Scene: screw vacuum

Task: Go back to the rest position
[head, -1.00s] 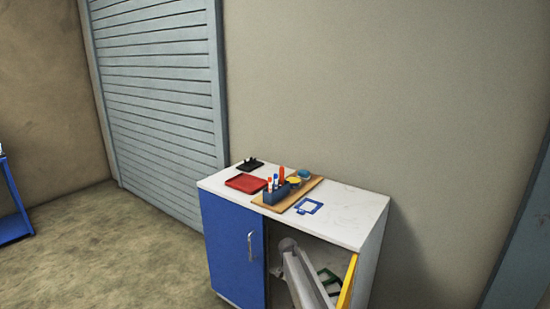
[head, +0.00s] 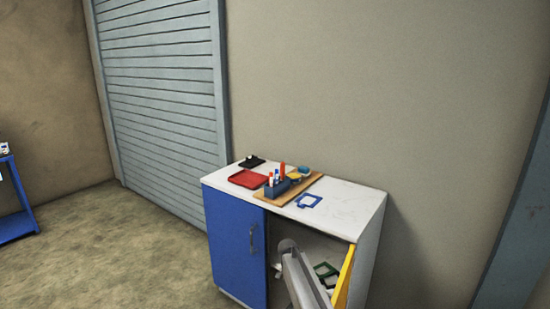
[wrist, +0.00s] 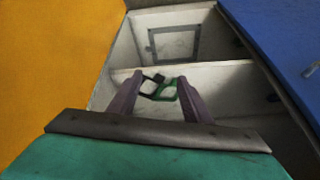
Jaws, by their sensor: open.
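My gripper (wrist: 158,77) is open, with its two purple-grey fingers apart in the wrist view. It points into the cabinet's open compartment (wrist: 118,90). A green frame (wrist: 166,91) and a black frame (wrist: 152,84) lie on the compartment floor and show between and beyond the fingers. Nothing is visibly held. In the head view my grey arm (head: 303,280) reaches across the open front of the cabinet (head: 345,203). The fingers cannot be made out there. The green frame (head: 327,270) shows to the right of the arm.
The yellow door (head: 345,277) stands open right of the compartment, close to my arm. The blue door (head: 236,245) is shut on the left. On top are a red tray (head: 248,179), a wooden board with pens (head: 268,200) and a blue frame (head: 309,201). The floor at left (head: 120,240) is clear.

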